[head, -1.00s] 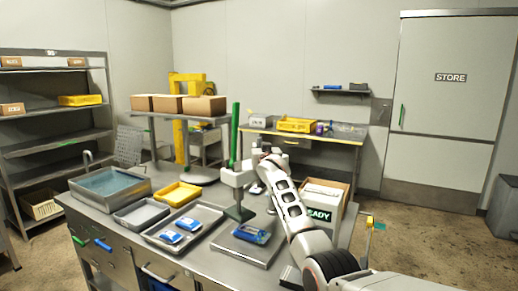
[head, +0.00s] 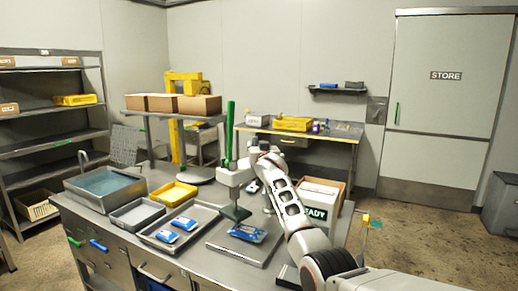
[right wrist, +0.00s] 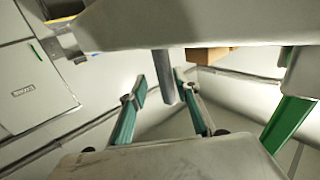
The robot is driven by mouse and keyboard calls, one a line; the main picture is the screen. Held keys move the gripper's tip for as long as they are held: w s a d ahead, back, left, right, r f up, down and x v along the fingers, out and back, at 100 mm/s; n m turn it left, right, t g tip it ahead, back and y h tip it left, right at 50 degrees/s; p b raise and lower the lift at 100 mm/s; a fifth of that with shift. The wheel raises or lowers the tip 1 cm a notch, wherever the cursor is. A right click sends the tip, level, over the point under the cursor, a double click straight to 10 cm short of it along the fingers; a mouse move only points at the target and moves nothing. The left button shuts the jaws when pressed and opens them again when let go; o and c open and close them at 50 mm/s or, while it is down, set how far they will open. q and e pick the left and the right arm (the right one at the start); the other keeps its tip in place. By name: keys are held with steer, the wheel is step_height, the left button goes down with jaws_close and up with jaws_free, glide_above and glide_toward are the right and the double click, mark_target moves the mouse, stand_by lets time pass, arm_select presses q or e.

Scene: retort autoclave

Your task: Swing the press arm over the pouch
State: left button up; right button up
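The press arm (head: 237,175) is grey, with a tall green post (head: 230,130) and a dark green press foot (head: 235,213) below it. The blue and white pouch (head: 247,232) lies on a grey plate (head: 231,248) on the bench. The foot appears beside the pouch's left back side, not squarely over it. My right gripper (head: 258,158) is at the press arm's right end. In the right wrist view, its teal fingers (right wrist: 160,88) are apart, with a grey bar (right wrist: 164,72) between them; contact is unclear. The green post (right wrist: 288,122) shows at right there. My left gripper is out of view.
A tray (head: 157,238) with two pouches, a grey bin (head: 137,222), a yellow bin (head: 174,184) and a water basin (head: 105,205) stand left of the press. A box marked READY (head: 316,222) stands to its right, close to my right arm.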

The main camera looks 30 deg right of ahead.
steer(key=v, duration=1.2)
